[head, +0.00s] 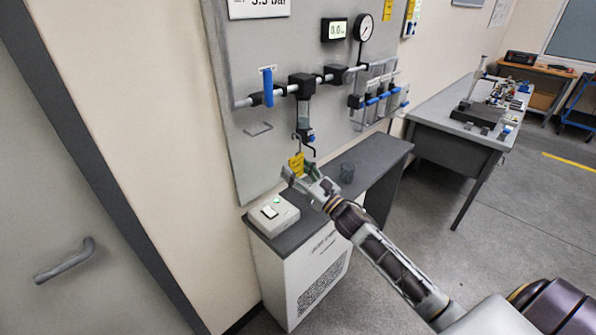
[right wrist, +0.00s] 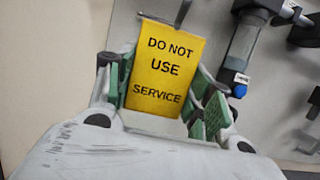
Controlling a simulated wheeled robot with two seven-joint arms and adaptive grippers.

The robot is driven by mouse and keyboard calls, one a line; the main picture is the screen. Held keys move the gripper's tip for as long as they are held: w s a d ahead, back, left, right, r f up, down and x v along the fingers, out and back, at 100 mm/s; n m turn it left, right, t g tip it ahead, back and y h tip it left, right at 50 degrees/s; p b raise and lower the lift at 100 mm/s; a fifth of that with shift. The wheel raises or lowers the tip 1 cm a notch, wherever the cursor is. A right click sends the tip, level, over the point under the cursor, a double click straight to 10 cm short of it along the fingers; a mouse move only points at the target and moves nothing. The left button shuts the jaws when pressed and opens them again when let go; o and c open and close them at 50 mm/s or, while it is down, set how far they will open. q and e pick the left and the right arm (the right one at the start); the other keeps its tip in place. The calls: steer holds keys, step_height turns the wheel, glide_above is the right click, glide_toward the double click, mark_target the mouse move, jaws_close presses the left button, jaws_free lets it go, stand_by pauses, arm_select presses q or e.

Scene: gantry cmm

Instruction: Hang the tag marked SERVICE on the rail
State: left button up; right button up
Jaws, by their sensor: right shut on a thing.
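The yellow tag (head: 296,161) reads DO NOT USE and SERVICE in the right wrist view (right wrist: 163,68). My right gripper (head: 305,176) is shut on its lower part, and the tag stands upright between the green-padded fingers (right wrist: 165,100). In the head view it is held in front of the grey panel, just above the bench. A thin grey bar (head: 258,130) sticks out from the panel, up and to the left of the tag; I cannot tell for sure whether this is the rail. My left gripper is not in view.
A pipe (head: 243,102) with a blue handle (head: 268,87) crosses the panel (head: 228,60) above the tag. A gauge (head: 363,27) is higher up.

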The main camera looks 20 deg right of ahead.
steer(key=shift+w+a, duration=0.2)
steer(key=shift+w, duration=0.4)
steer(key=b, duration=0.1)
glide_toward(261, 150)
steer(key=shift+w+a+r, duration=0.3)
steer(key=shift+w+r, duration=0.35)
steer(key=shift+w, duration=0.15)
steer(key=shift+w+a+r, duration=0.35)
steer(key=shift+w+r, duration=0.3)
steer(key=shift+w, duration=0.15)
steer(key=shift+w+a+r, duration=0.3)
steer(key=shift+w+r, duration=0.35)
steer(key=shift+w, duration=0.15)
steer(key=shift+f+b, duration=0.65)
steer(key=shift+f, duration=0.05)
steer(key=shift+f+b, duration=0.4)
steer(key=shift+f, duration=0.05)
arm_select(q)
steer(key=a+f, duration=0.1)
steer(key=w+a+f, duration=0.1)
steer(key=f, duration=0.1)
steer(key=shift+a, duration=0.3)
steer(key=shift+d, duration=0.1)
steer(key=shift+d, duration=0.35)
arm_select(e)
steer(key=o, duration=0.9)
